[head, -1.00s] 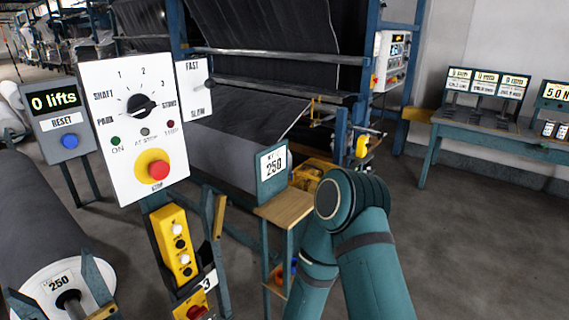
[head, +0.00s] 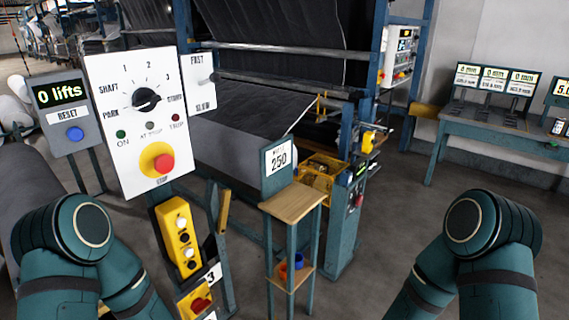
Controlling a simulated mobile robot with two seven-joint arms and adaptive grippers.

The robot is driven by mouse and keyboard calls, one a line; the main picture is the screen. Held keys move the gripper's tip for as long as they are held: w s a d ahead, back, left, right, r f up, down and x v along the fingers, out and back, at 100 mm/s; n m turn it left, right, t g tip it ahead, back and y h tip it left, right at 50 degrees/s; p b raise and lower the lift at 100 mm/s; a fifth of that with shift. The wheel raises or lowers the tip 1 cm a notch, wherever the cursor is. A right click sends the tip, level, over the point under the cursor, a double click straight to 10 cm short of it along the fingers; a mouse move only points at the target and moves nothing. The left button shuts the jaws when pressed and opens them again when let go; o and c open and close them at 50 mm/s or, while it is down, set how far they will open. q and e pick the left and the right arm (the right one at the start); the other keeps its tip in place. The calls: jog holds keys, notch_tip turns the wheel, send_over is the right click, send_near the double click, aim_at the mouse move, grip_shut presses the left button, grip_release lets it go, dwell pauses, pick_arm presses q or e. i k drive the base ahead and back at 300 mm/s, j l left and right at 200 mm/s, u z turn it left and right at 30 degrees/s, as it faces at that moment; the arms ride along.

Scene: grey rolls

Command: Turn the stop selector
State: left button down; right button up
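The stop selector is a black rotary knob (head: 146,99) on a white control panel (head: 112,75) at the left of the head view. Around it are the marks PARK, SHAFT, 1, 2, 3 and a partly readable one at the right. Below it are small lamps and a red stop button (head: 164,163) on a yellow ring. Both my arms show at the bottom left and bottom right, bent at the elbow. Neither gripper is in the picture, and nothing touches the selector.
A lift counter (head: 60,95) reading "0 lifts" stands left of the panel. A yellow button box (head: 177,238) hangs below it. A small wooden-topped stand (head: 293,202) is right of it. A bench (head: 470,133) with displays stands at the far right. Grey floor is open at right.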

aim_at(145, 100)
jog(key=u, duration=0.75)
jog(key=j+u, duration=0.25)
jog(key=u, duration=0.2)
jog(key=j+u, duration=0.25)
jog(key=u, duration=0.2)
jog(key=i+j, duration=0.15)
jog(key=j, duration=0.15)
jog(key=i+j, duration=0.15)
jog(key=j+z, duration=0.1)
jog(key=z, duration=1.45)
